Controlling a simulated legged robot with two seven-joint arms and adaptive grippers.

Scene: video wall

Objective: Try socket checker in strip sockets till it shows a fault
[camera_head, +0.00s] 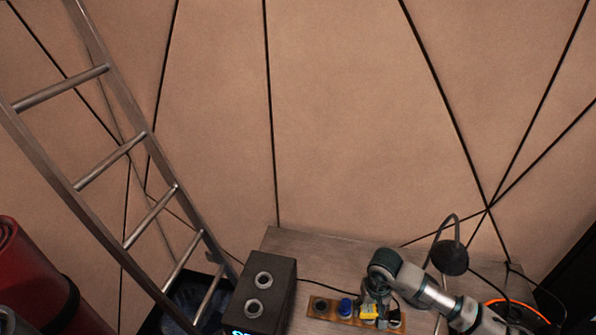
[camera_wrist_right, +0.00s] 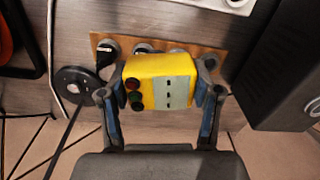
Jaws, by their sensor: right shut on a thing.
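The yellow socket checker (camera_head: 369,312) is between the fingers of my right gripper (camera_head: 378,300), over the socket strip (camera_head: 317,311). The wooden strip (camera_wrist_right: 222,53) lies behind the checker. Whether its pins sit in a socket is hidden. A blue plug (camera_head: 346,307) stands left of the checker. My left gripper is not in view.
A dark box with two round fittings (camera_head: 264,291) stands left of the strip on the grey surface (camera_head: 330,250). A black round-headed lamp (camera_head: 450,258) and cables are to the right. A metal ladder (camera_head: 140,140) leans at left, beside a red roll (camera_head: 35,275).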

